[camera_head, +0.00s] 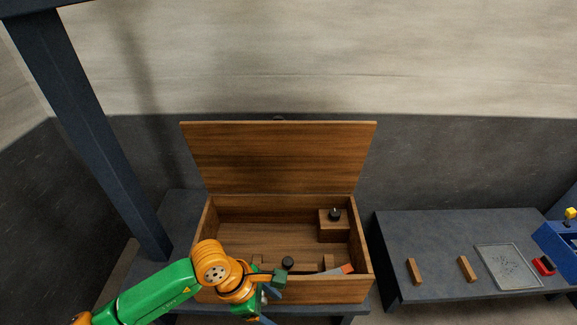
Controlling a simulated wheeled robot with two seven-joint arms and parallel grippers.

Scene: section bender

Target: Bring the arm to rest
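My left arm, green and orange, comes in from the lower left. Its gripper (270,293) is over the front wall of an open wooden box (305,290). The fingertips are small and partly hidden by the wrist, so I cannot tell whether they are open or shut, or whether they hold anything. My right arm and gripper are not in view.
The box lid (280,155) stands open at the back. Inside are a black knob (335,214) on a wooden block and an orange-ended tool (346,269). The right table (430,235) holds two wooden blocks, a grey tray (508,267) and a blue machine (558,240).

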